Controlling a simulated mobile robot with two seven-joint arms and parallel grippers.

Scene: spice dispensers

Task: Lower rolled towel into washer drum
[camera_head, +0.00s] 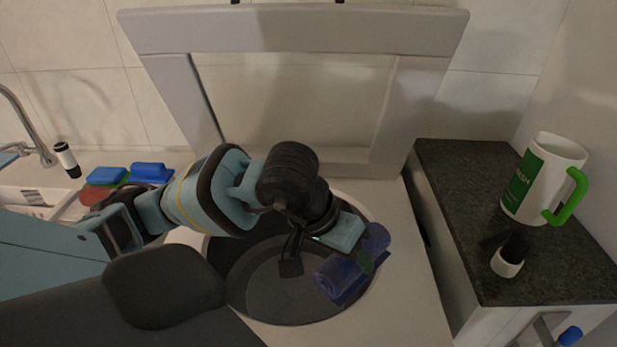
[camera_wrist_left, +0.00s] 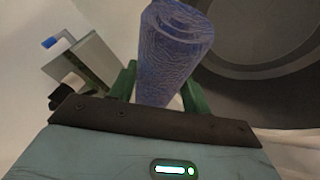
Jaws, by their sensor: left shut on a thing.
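A rolled blue towel (camera_head: 342,277) is held by my left gripper (camera_head: 364,260) over the right side of the round washer drum opening (camera_head: 262,301). In the left wrist view the towel (camera_wrist_left: 172,50) stands between the two green fingers of my left gripper (camera_wrist_left: 165,88), which is shut on it. The dark drum (camera_wrist_left: 262,40) shows to the right of the towel there. My left arm crosses above the opening and hides part of it. I cannot tell how far the towel is above the rim. My right gripper is not in view.
The washer's raised lid frame (camera_head: 295,32) stands behind the opening. A dark counter (camera_head: 465,215) at right bears a white jug with a green handle (camera_head: 545,178) and a small black-topped container (camera_head: 510,258). Sponges (camera_head: 150,172), a small bottle (camera_head: 67,158) and a faucet (camera_head: 42,150) are at left.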

